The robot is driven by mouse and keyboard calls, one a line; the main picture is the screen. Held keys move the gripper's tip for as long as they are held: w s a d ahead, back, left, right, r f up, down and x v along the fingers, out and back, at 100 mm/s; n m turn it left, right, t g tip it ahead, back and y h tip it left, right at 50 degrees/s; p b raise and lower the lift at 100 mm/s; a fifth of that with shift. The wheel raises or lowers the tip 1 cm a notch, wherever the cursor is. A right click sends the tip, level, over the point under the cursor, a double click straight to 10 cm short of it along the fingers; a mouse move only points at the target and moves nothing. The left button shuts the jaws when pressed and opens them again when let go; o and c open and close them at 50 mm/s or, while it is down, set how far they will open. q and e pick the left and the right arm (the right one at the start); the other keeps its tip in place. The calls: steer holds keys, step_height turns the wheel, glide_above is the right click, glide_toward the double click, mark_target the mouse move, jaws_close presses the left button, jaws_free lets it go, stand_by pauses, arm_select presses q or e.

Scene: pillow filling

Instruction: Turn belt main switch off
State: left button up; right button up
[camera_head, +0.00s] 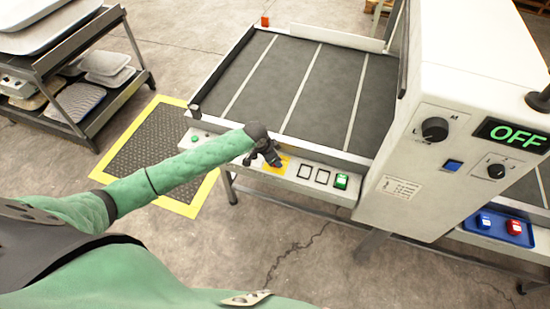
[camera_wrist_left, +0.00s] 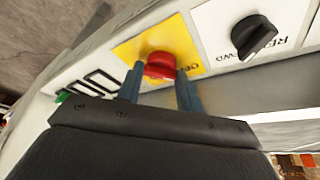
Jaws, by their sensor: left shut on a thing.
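The belt main switch is a red rotary knob (camera_wrist_left: 161,65) on a yellow plate (camera_wrist_left: 133,48), seen in the left wrist view. The yellow plate also shows in the head view (camera_head: 285,168), on the front rail of the conveyor, where my gripper hides the knob. My left gripper (camera_head: 274,158) is at the plate, its two fingers (camera_wrist_left: 160,90) on either side of the red knob and shut on it. The lettering beside the knob is partly covered, so its setting cannot be read. My right gripper is not in view.
A black knob (camera_wrist_left: 254,36) on a white plate sits beside the red one. Along the rail are two black-framed squares (camera_head: 313,174) and a green switch (camera_head: 341,181). The white housing (camera_head: 432,165) at right carries an OFF display (camera_head: 514,135). A grey belt (camera_head: 325,85) lies behind.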

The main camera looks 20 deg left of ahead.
arm_select(q)
steer(key=o, duration=1)
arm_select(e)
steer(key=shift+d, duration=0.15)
arm_select(q)
steer(key=shift+s+a+r, duration=0.1)
steer(key=shift+r, duration=0.2)
steer(key=b+v, duration=0.2)
steer(key=v, duration=0.3)
steer(key=shift+a+r, duration=0.1)
steer(key=shift+r, duration=0.2)
steer(key=shift+s+a+r+b, duration=0.1)
steer(key=shift+r+b, duration=0.05)
steer(key=shift+r, duration=0.2)
steer(key=shift+s+a+r+b, duration=0.1)
steer(key=shift+r+b, duration=0.05)
steer(key=shift+r, duration=0.2)
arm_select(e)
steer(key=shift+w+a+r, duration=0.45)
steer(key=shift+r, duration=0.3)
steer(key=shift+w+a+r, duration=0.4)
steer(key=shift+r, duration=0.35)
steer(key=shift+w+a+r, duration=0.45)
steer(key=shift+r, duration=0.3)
arm_select(q)
steer(key=shift+d, duration=0.1)
